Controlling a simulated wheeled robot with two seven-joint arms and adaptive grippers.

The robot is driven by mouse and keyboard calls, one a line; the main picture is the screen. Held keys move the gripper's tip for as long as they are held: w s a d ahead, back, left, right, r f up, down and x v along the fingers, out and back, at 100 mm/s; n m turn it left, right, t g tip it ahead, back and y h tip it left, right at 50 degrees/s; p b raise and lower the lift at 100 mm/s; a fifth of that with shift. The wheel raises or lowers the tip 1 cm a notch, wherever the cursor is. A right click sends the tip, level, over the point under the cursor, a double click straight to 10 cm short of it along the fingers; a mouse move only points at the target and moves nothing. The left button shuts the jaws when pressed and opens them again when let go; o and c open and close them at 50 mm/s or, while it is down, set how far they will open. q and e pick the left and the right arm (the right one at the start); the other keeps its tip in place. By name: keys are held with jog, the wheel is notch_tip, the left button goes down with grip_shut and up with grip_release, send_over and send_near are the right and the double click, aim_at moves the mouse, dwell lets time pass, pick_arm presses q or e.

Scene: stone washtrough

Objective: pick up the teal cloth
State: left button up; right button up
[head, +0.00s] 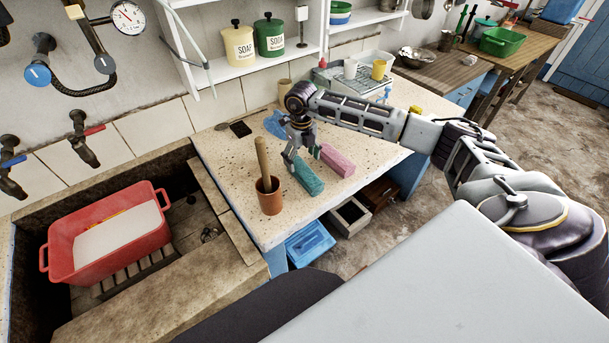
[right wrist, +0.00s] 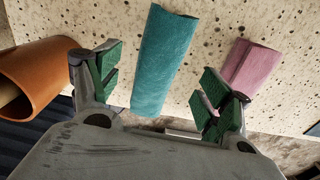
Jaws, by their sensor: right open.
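The teal cloth (head: 307,177) lies folded in a long strip on the speckled countertop (head: 232,152). My right gripper (head: 299,153) is above it, fingers pointing down, and partly covers it in the head view. In the right wrist view the teal cloth (right wrist: 163,60) lies beyond and between the two spread fingers of the open right gripper (right wrist: 160,85). The fingers hold nothing, and I cannot tell how high above the cloth they are. My left gripper is not in view.
A pink cloth (head: 337,160) lies close to the right of the teal one. A terracotta pot (head: 270,197) with a wooden handle stands to the left, near the counter's front edge. A red basin (head: 107,235) sits in the stone trough. Soap canisters (head: 270,37) stand on the shelf above.

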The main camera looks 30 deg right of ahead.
aim_at(302, 168)
jog(key=shift+f, duration=1)
jog(key=shift+s+f+p, duration=0.1)
jog(key=shift+f+p, duration=0.25)
jog(key=shift+f, duration=1.45)
jog(key=shift+c, duration=0.8)
jog(key=c, duration=1)
jog(key=shift+c, duration=0.2)
jog(key=shift+r, duration=0.3)
notch_tip(302, 168, up, 8)
jog(key=shift+r+b, duration=0.15)
jog(key=shift+b, duration=0.2)
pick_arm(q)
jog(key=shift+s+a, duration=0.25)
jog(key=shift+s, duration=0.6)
pick_arm(e)
jog(key=shift+r, duration=0.6)
